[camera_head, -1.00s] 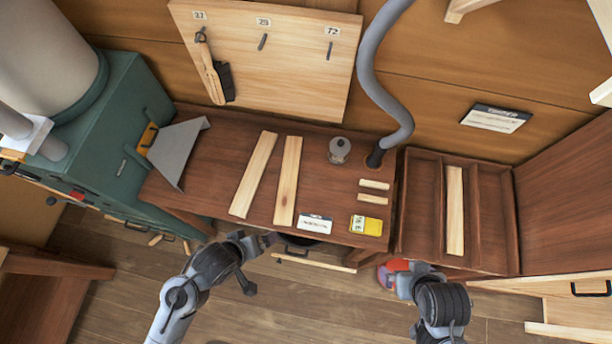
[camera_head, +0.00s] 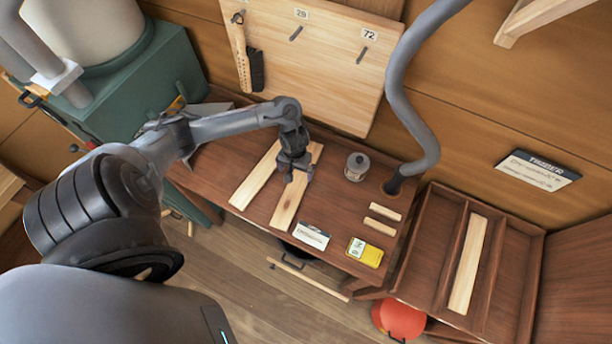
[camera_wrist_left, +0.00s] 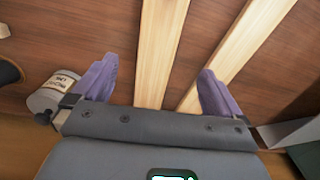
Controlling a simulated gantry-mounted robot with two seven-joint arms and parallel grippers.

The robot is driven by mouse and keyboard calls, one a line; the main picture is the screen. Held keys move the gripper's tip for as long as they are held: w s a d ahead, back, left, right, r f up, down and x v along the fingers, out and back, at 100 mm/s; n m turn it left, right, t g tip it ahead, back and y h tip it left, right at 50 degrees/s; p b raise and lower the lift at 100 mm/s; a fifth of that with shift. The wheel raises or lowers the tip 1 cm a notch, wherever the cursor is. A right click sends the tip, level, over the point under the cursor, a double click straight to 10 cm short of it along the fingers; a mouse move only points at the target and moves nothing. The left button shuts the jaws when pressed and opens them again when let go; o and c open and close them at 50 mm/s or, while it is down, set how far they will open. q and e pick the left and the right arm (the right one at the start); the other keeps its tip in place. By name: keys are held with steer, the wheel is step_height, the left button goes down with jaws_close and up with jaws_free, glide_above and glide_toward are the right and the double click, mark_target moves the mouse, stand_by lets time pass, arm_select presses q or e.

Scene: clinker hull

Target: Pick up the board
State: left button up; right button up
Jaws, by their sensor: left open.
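Two long pale boards lie side by side on the brown bench. The right board (camera_head: 293,200) is partly hidden by my left gripper (camera_head: 296,174), and the left board (camera_head: 254,180) lies beside it. My left gripper is open, pointing down above the far part of the right board. In the left wrist view, the open fingers (camera_wrist_left: 157,86) have the right board (camera_wrist_left: 161,45) between them, and the left board (camera_wrist_left: 238,45) runs close to the other finger. I see no contact or grip. Another pale board (camera_head: 468,265) lies in the divided tray at the right. My right gripper is out of view.
A metal canister (camera_head: 356,167), two short wood strips (camera_head: 383,212), a white card (camera_head: 312,235) and a yellow box (camera_head: 365,252) stand or lie on the bench (camera_head: 335,205). A grey hose (camera_head: 405,110) rises behind. A green machine (camera_head: 140,85) stands left.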

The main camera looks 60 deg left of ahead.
arm_select(q)
steer(key=b, duration=0.1)
glide_above(298, 182)
steer(key=f, duration=0.3)
steer(key=d+f, duration=0.1)
steer(key=f, duration=0.1)
steer(key=shift+s, duration=0.15)
steer(key=shift+w+a+f+b, duration=0.1)
steer(key=shift+a+f+b, duration=0.1)
steer(key=shift+f, duration=0.7)
steer(key=shift+w+a+f+b, duration=0.15)
steer(key=shift+f+b, duration=0.1)
steer(key=shift+f, duration=0.6)
steer(key=shift+s+a+f+b, duration=0.1)
steer(key=shift+a+f+b, duration=0.1)
steer(key=shift+f, duration=0.7)
steer(key=shift+c, duration=0.3)
steer(key=c, duration=1.2)
steer(key=shift+r, duration=0.15)
